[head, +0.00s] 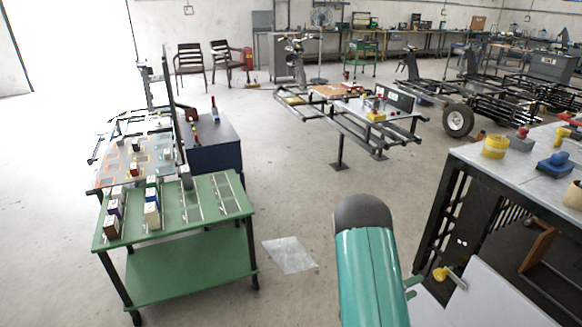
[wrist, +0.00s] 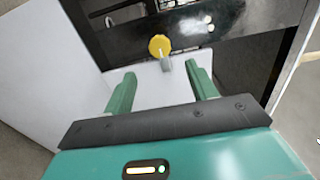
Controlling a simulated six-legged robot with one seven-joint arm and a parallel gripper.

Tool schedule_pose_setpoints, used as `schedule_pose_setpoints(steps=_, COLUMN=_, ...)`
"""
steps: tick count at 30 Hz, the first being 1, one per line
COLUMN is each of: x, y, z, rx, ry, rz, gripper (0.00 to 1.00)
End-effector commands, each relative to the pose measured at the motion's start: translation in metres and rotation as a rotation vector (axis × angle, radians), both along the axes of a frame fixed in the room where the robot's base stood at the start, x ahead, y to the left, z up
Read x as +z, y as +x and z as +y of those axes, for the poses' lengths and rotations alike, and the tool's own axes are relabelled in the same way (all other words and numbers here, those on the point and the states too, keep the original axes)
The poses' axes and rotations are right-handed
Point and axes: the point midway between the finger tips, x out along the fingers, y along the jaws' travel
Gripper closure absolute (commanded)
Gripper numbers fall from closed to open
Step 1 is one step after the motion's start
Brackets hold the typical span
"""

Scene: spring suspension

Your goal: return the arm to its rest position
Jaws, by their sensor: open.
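My arm (head: 370,275), teal with a dark rounded joint, reaches up from the bottom of the head view. My gripper (wrist: 162,76) has two green fingers spread apart with nothing held between them. Its fingertips show in the head view (head: 413,288) at the arm's right side. A yellow round knob on a grey shaft (wrist: 159,45) lies just beyond the gap between the fingers. The knob also shows in the head view (head: 440,273), a little right of the fingers and apart from them. Most of the gripper is hidden behind the arm in the head view.
A workbench (head: 465,158) with a dark frame stands close at right, a white panel (head: 500,300) below it. A green cart (head: 190,265) with small boxes stands at left. A clear sheet (head: 290,255) lies on the floor. Open floor lies in the middle.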

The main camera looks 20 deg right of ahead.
Motion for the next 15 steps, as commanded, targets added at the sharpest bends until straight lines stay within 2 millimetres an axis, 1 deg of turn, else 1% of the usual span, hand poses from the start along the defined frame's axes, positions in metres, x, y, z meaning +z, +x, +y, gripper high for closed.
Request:
schedule_pose_setpoints(steps=2, x=0.001, y=0.002, z=0.0, rx=0.004, ry=0.005, rz=0.0, gripper=0.43)
schedule_pose_setpoints(steps=4, x=0.005, y=0.008, z=0.002, rx=0.021, ry=0.023, rz=0.004, gripper=0.43)
schedule_pose_setpoints(steps=5, x=0.008, y=0.013, z=0.003, rx=0.034, ry=0.039, rz=0.009, gripper=0.43)
schedule_pose_setpoints(steps=8, x=0.023, y=0.037, z=0.012, rx=0.106, ry=0.11, rz=0.034, gripper=0.43)
schedule_pose_setpoints(steps=11, x=0.045, y=0.068, z=0.03, rx=0.224, ry=0.197, rz=0.086, gripper=0.43)
schedule_pose_setpoints(steps=12, x=0.054, y=0.081, z=0.039, rx=0.279, ry=0.229, rz=0.113, gripper=0.43)
schedule_pose_setpoints(steps=14, x=0.069, y=0.097, z=0.054, rx=0.364, ry=0.27, rz=0.155, gripper=0.43)
schedule_pose_setpoints(steps=15, x=0.08, y=0.107, z=0.065, rx=0.423, ry=0.291, rz=0.187, gripper=0.43)
